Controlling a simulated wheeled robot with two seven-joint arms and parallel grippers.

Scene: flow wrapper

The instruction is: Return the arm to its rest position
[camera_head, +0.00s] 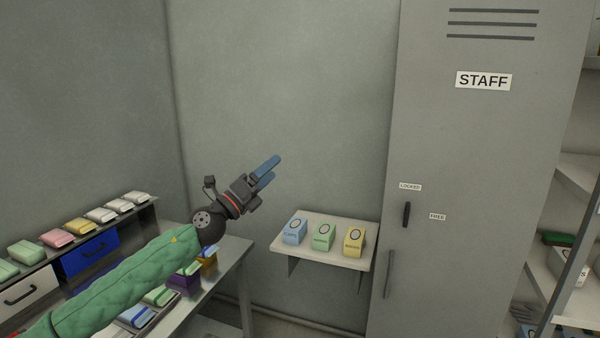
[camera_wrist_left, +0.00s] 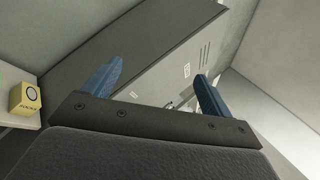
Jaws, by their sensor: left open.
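My left arm, in a green quilted sleeve, comes in from the lower left in the head view. My left gripper (camera_head: 268,171) has two blue fingers and points up and to the right, in the air above and left of a small wall shelf. In the left wrist view the two blue fingers of this gripper (camera_wrist_left: 158,88) stand apart with nothing between them. The grey locker shows beyond them. My right gripper is in neither view.
The wall shelf (camera_head: 290,250) holds a blue box (camera_head: 294,231), a green box (camera_head: 323,237) and a yellow box (camera_head: 354,242). A grey STAFF locker (camera_head: 480,150) stands right of it. A metal bench (camera_head: 232,256) with wrapped packs and drawers is at left, under my arm.

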